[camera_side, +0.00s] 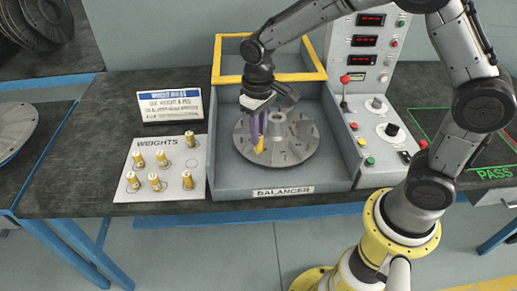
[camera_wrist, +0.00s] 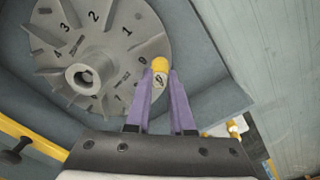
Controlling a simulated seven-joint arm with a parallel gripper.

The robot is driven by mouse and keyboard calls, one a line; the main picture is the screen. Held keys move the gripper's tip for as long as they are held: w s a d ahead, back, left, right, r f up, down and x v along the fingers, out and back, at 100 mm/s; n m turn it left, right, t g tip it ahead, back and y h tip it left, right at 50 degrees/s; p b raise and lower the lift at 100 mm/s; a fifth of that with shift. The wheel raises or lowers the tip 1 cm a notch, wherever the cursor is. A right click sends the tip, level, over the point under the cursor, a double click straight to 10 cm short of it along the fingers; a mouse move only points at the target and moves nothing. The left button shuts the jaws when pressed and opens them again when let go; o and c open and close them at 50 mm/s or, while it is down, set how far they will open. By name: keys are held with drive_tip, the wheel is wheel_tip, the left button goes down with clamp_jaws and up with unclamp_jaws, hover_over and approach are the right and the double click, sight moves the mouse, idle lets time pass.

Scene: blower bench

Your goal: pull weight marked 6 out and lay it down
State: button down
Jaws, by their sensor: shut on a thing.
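My gripper (camera_side: 257,143) is low over the left front part of the grey bladed rotor (camera_side: 300,150), inside the balancer housing. Its purple fingers (camera_wrist: 160,85) are shut on a brass-yellow weight (camera_wrist: 159,66), which also shows in the side view (camera_side: 260,145).
A white board labelled WEIGHTS (camera_side: 145,192) stands left of the balancer and holds several brass weights. A sign (camera_side: 170,105) stands behind it. A control panel (camera_side: 378,130) is at right, beside a green-outlined PASS area (camera_side: 494,173).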

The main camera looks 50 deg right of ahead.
drive_tip(key=shift+r, duration=1.5)
drive_tip(key=shift+s+r, duration=0.1)
drive_tip(key=shift+r, duration=0.1)
drive_tip(key=w+a+r+n, duration=0.1)
drive_tip(key=w+a+r, duration=0.15)
drive_tip(key=w, duration=0.45)
drive_tip(key=w+a+r+n, duration=0.1)
drive_tip(key=w+a, duration=0.3)
drive_tip(key=w, duration=0.3)
drive_tip(key=shift+n, duration=0.3)
drive_tip(key=shift+w+a+f, duration=0.5)
drive_tip(key=shift+a+f, duration=0.1)
drive_tip(key=shift+f, duration=1.95)
drive_tip(key=shift+w+a+f, duration=0.55)
drive_tip(key=shift+a+f, duration=0.1)
drive_tip(key=shift+f, duration=1.9)
drive_tip(key=shift+w+a+f, duration=0.5)
drive_tip(key=shift+a+f, duration=0.1)
drive_tip(key=shift+f, duration=1.95)
